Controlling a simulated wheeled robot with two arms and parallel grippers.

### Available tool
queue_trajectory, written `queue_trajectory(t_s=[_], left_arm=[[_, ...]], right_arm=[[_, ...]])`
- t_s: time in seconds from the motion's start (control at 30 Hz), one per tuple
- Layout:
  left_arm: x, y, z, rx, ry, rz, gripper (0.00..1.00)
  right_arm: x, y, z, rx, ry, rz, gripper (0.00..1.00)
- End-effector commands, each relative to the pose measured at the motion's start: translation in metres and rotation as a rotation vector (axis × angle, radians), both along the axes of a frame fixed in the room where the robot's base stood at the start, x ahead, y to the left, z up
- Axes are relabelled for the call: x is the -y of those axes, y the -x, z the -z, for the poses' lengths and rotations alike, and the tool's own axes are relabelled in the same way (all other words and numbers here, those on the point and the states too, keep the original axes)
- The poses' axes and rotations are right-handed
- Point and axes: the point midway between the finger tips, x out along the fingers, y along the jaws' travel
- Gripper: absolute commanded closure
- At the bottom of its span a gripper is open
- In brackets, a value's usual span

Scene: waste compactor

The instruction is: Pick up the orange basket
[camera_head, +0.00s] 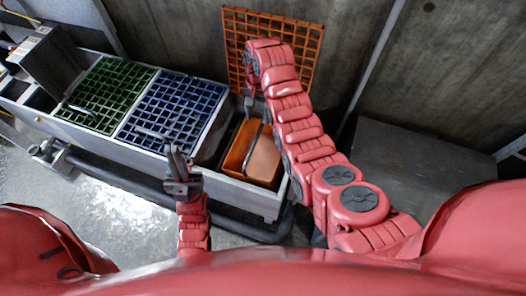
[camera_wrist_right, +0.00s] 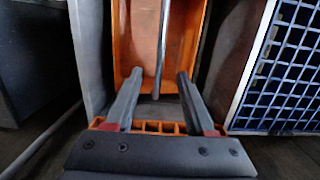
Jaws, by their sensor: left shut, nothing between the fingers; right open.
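The orange basket (camera_head: 236,152) sits in the right-hand compartment of the grey bin unit in the head view, with a thin grey handle across it. In the right wrist view the basket (camera_wrist_right: 130,45) lies beyond the fingertips. Its handle (camera_wrist_right: 161,45) runs lengthwise, between the lines of the two fingers. My right gripper (camera_wrist_right: 158,80) is open and empty over the basket; its arm partly covers the basket in the head view. Whether a finger touches the handle I cannot tell. My left gripper (camera_head: 177,154) is shut and empty, in front of the blue grid.
A raised orange grid lid (camera_head: 300,40) stands behind the basket's compartment. A green grid (camera_head: 105,95) and a blue grid (camera_head: 175,110) cover the neighbouring compartments. A dark box (camera_head: 410,165) stands at the right. A dark bar (camera_head: 120,178) runs along the unit's front.

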Motion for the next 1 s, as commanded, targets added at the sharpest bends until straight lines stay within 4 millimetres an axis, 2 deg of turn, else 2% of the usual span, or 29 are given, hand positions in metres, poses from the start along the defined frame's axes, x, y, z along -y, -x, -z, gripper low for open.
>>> queue_trajectory(t_s=[0.07,0.4,0.5,0.77,1.0], left_arm=[[0.000,0.000,0.014,-0.001,0.000,0.000,1.00],[0.000,0.000,0.018,0.000,0.000,0.000,1.00],[0.000,0.000,0.020,0.000,0.000,0.000,1.00],[0.000,0.000,0.022,0.000,0.000,0.000,1.00],[0.000,0.000,0.031,0.000,0.000,0.000,1.00]], right_arm=[[-0.001,0.003,0.022,-0.004,0.001,0.000,0.46],[-0.004,0.012,0.095,-0.003,0.001,-0.001,0.46],[-0.005,0.013,0.108,-0.002,0.000,-0.001,0.46],[-0.007,0.015,0.123,0.004,-0.002,-0.001,0.46],[-0.011,0.022,0.156,0.002,0.000,-0.001,0.46]])
